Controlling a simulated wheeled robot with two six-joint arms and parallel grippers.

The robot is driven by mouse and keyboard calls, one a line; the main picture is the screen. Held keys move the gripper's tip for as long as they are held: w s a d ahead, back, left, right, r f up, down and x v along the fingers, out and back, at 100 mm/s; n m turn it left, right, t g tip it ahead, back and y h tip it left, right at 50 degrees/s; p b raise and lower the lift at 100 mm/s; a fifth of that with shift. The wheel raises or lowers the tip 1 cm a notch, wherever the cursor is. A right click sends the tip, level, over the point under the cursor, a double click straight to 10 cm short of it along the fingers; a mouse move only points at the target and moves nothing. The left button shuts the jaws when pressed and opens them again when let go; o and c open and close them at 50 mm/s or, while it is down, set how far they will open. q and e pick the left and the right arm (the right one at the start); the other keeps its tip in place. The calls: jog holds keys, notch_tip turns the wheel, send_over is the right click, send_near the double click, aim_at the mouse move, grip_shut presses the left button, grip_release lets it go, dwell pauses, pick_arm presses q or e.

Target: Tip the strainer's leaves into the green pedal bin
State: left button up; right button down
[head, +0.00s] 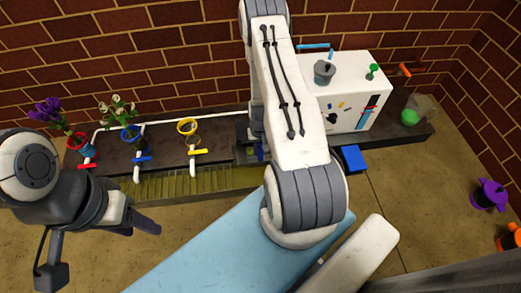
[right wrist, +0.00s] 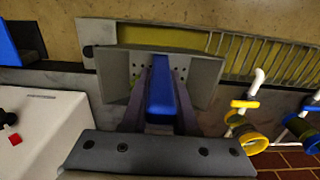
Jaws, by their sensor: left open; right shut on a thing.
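The strainer (right wrist: 205,78) is a grey, open tray with small holes, seen in the right wrist view over the trough. My right gripper (right wrist: 160,88) is shut on its blue handle (right wrist: 162,92). In the head view my right arm covers most of that gripper and the strainer. I cannot make out leaves in the strainer. My left gripper (head: 137,219) is open and empty at the left, in front of the trough. No green pedal bin can be made out in these views.
A slatted olive trough (head: 215,180) runs along the counter. Red, blue and yellow (head: 188,127) ring holders stand behind it, two with flowers. A white cabinet (head: 350,75) stands to the right. A purple bin (head: 489,195) and an orange bin (head: 510,240) stand far right.

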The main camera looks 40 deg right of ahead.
aim_at(259, 146)
jog(key=shift+r+p, duration=2.85)
jog(key=shift+r, duration=0.25)
